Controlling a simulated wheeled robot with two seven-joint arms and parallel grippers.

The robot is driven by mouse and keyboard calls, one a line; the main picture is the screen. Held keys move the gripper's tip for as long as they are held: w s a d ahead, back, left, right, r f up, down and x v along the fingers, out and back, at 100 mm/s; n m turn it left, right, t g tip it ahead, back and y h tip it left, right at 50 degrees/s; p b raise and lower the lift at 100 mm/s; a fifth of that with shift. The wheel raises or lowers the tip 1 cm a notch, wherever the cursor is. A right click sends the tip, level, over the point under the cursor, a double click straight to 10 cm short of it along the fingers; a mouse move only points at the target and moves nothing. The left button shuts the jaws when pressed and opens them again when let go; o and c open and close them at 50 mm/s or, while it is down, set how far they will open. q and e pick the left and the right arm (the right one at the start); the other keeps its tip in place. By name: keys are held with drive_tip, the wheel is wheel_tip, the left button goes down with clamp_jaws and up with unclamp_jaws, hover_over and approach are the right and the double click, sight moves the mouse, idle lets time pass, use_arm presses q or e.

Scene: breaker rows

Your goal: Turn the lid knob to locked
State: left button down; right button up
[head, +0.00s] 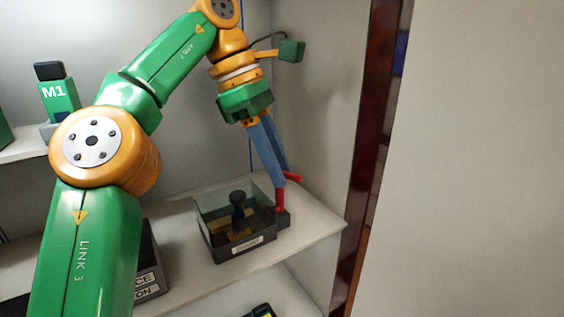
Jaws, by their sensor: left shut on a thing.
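A dark box (240,250) with a clear, smoky lid (218,191) stands on the middle shelf, a pale label on its front. A black upright part with a round top (238,204) shows at the lid. A small black block (283,219) sits at the box's right side. My left gripper (286,192) reaches down there, its blue fingers ending in red tips. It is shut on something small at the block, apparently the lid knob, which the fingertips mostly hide. I cannot tell which way the knob points. My right gripper is not in view.
A black labelled box (149,273) stands left of the lidded box, partly behind my arm. A green block marked M1 (60,95) stands on the upper left shelf. The cabinet's side wall is close on the right. Bare shelf (315,222) lies right of the box.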

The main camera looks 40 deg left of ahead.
use_arm(q)
drive_tip(key=c, duration=0.8)
unclamp_jaws()
drive_tip(key=shift+s+a, duration=0.1)
drive_tip(key=shift+a, duration=0.05)
drive_tip(key=shift+o, duration=0.6)
drive_tip(key=shift+s+a, duration=0.15)
drive_tip(key=shift+a, duration=0.2)
